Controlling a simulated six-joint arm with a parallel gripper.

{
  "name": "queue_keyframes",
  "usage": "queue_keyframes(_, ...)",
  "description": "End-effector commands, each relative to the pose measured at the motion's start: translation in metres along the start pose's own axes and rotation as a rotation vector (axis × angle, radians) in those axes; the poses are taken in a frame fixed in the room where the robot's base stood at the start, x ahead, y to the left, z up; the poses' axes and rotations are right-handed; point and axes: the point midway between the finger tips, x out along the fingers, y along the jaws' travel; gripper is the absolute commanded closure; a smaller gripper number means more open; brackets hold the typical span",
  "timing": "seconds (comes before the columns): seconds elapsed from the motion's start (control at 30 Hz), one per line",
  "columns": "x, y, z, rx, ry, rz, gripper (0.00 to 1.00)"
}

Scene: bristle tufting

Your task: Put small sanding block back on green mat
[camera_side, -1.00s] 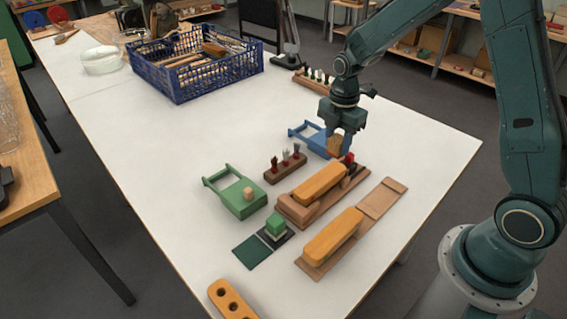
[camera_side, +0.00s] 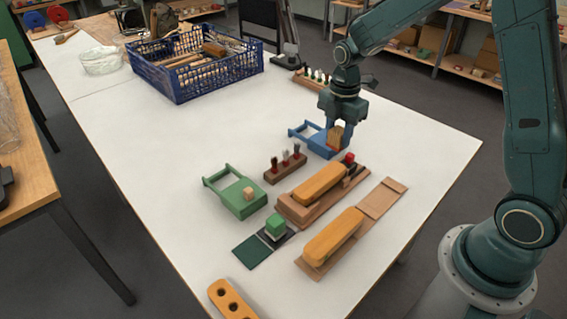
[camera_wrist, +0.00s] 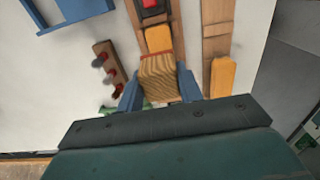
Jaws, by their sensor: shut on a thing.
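My gripper (camera_wrist: 158,88) is shut on a wood-grained block (camera_wrist: 163,78), holding it between its blue fingers. In the side view my gripper (camera_side: 337,124) hangs with this block (camera_side: 335,136) over or near the blue tray (camera_side: 313,137). A small green-topped block (camera_side: 275,225) with a pale lower part sits on a dark square pad (camera_side: 286,238). The green mat (camera_side: 252,252) lies flat beside that pad, bare. Which block is the small sanding block, I cannot tell for certain.
A green handled tray (camera_side: 240,205) bears a small wooden cube. A rack (camera_side: 283,170) with red-based tufts, a brown board (camera_side: 290,212) with an orange block, and another orange block (camera_side: 333,238) stand nearby. A blue crate (camera_side: 195,75) is at the back. The table's left middle is clear.

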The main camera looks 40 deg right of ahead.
Motion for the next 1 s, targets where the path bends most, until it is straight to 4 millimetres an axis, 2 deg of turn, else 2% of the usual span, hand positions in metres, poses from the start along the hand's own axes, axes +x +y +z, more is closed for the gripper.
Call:
queue_keyframes(0.17,-0.003,0.005,-0.014,-0.022,0.000,0.000,0.89)
queue_keyframes(0.37,-0.010,0.015,-0.050,-0.073,0.000,0.000,0.89)
queue_keyframes(0.7,-0.028,0.024,-0.143,-0.196,-0.001,0.002,0.89)
queue_keyframes(1.0,-0.046,0.013,-0.230,-0.305,-0.001,0.001,0.89)
